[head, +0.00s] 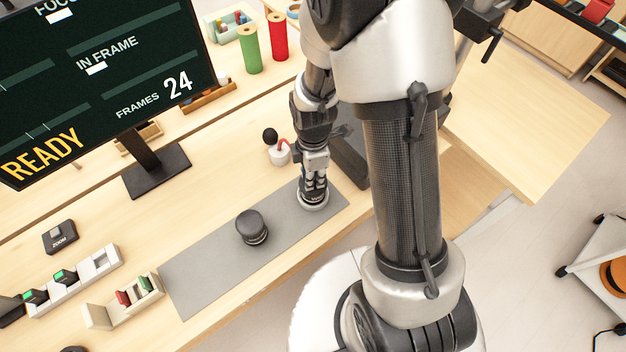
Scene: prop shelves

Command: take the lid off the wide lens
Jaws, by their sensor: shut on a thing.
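My gripper (314,181) points down at the right end of the grey mat (200,278). It is shut on the dark lid at the top of a lens (313,205) with a pale ring around its base. The fingers hide much of the lid, and I cannot tell whether it is still seated on the lens. A second, black lens (252,227) stands upright near the middle of the mat, apart from my gripper. No readable label shows which lens is the wide one.
A monitor (100,80) stands at the back left. A white pot with a black-tipped item (278,155) is close behind my gripper. Small racks (75,280) and an open box (125,302) sit at the left. The mat's left part is clear.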

